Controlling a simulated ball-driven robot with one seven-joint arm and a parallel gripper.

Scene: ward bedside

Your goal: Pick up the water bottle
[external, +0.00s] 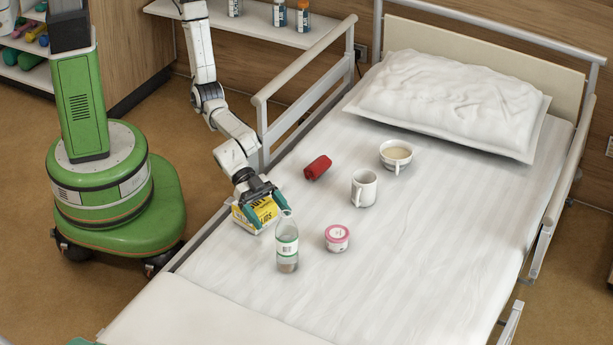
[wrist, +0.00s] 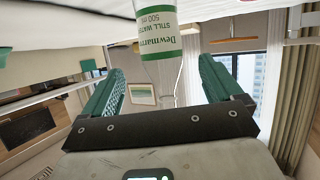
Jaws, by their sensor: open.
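The water bottle (external: 287,246) stands upright on the bed, clear with a white and green label. In the wrist view the bottle (wrist: 158,45) shows upside down, its base cut off by the top edge. My gripper (external: 268,210) has its teal fingers spread and empty, low over the bed by the bottle's top. In the wrist view the bottle's neck lies between the two fingers, with gaps on both sides. I cannot tell how deep between them it is.
A yellow box (external: 262,213) sits close under my gripper, partly hidden. A pink-lidded tub (external: 337,238) stands right of the bottle. A white mug (external: 363,189), a bowl (external: 396,157) and a red rolled item (external: 317,167) are farther back. The bed rail (external: 300,90) is near my arm.

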